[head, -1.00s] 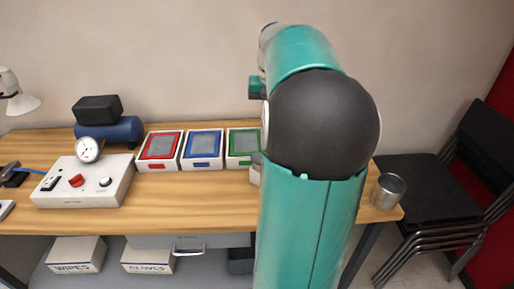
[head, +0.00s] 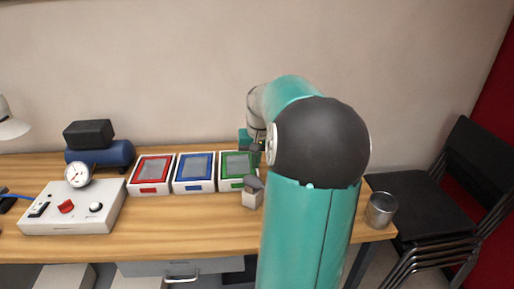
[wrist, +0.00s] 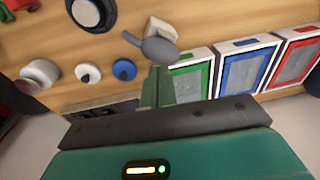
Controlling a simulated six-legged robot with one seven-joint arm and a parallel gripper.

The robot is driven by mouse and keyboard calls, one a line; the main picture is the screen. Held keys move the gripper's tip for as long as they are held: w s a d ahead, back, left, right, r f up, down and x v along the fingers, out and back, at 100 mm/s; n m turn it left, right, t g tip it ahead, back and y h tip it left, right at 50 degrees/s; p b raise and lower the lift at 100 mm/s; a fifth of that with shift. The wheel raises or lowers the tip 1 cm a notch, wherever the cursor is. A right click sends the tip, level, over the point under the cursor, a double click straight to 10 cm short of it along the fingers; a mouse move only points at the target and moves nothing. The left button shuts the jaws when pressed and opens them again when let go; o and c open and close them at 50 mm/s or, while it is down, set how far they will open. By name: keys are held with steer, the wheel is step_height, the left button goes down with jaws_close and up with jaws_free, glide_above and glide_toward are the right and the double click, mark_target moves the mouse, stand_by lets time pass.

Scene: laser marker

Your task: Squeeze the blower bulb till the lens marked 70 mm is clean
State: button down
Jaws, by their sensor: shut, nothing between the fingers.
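In the wrist view the grey blower bulb (wrist: 159,50), with a short nozzle, sits by a pale block (wrist: 162,27). In the head view the grey bulb (head: 252,182) rests on the pale block (head: 252,198), left of my arm. My gripper (wrist: 160,72) is shut and empty, its green fingertips close to the bulb; I cannot tell whether they touch it. In the head view my gripper is mostly hidden by my arm. A dark ring-shaped part (wrist: 92,11) may be a lens mount. I can read no 70 mm mark.
Trays framed in red (head: 151,174), blue (head: 194,172) and green (head: 237,169) stand near the bulb. A control box with a gauge (head: 72,206) is at left, a metal cup (head: 380,209) at the right table edge. Small round parts (wrist: 124,69) lie on the wood.

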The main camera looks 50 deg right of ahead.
mark_target(253, 178)
steer(key=shift+w+f, duration=0.15)
steer(key=shift+f, duration=1)
steer(key=shift+w+f, duration=0.15)
steer(key=shift+f, duration=0.95)
steer(key=shift+f, duration=0.9)
steer(key=shift+w+r, duration=0.1)
steer(key=shift+r, duration=0.5)
step_height(253, 178, up, 13)
steer(key=s, duration=0.1)
steer(key=shift+s+a, duration=0.15)
steer(key=shift+s, duration=0.25)
